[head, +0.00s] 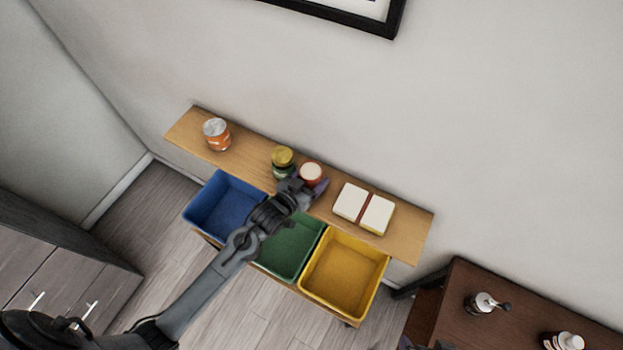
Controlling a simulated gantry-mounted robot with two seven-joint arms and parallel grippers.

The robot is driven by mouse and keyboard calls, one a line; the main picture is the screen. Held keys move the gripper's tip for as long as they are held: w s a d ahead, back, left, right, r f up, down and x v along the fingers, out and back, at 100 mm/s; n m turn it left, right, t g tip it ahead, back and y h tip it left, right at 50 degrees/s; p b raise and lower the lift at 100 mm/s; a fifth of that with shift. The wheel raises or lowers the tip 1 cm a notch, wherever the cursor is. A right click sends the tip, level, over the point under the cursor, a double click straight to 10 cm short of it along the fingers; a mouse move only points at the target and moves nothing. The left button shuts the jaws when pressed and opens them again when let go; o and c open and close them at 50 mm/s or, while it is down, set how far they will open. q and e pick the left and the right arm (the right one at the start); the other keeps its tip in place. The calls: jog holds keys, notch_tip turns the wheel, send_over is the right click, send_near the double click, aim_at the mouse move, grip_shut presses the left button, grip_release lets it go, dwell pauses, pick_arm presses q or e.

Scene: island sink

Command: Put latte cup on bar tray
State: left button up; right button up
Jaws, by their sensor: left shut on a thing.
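My left gripper (307,187) reaches in from the lower left to the front edge of a wooden shelf. It is shut at a small round red item with a pale top (311,173), which may be the latte cup; the gripper hides its lower part. I cannot tell whether the item is touching the shelf or lifted. No bar tray can be made out. My right gripper does not show clearly.
Blue (222,203), green (290,250) and yellow (344,275) bins stand below. A dark table (520,320) holds a grinder (484,303).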

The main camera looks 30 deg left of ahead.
pick_arm(q)
jog(key=shift+f, duration=0.45)
jog(key=shift+f, duration=0.15)
